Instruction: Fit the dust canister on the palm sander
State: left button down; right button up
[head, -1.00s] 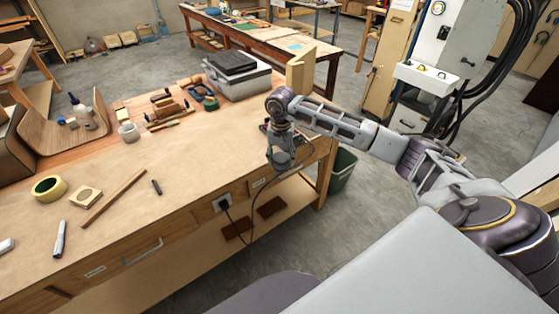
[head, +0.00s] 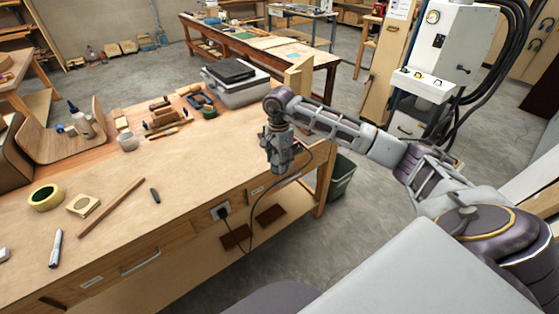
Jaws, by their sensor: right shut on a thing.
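My right gripper (head: 279,165) points down at the right end of the workbench, near its front edge. It is shut on a small greyish thing, most likely the dust canister, which its fingers largely cover. The palm sander cannot be made out clearly. A dark cord runs from the bench's front outlet and rises to just behind the gripper, where the sander may be hidden. I cannot tell whether the held thing touches the sander. My left gripper is out of view.
On the workbench (head: 190,190) lie a yellow tape roll (head: 46,197), a wooden stick (head: 111,207) and a marker (head: 56,248). A grey case (head: 237,85) stands behind the gripper. The cord (head: 252,240) hangs in front. A green bin (head: 341,176) stands right.

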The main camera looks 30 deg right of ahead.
jog(key=m, duration=0.3)
jog(key=shift+s+a+r, duration=0.1)
jog(key=shift+s, duration=0.05)
jog(key=shift+m, duration=0.8)
jog(key=m, duration=0.5)
jog(key=shift+s+m, duration=0.2)
jog(key=shift+m, duration=1.1)
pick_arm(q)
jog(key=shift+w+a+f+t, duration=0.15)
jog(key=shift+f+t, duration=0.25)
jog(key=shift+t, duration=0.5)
pick_arm(e)
jog(key=shift+m, duration=0.7)
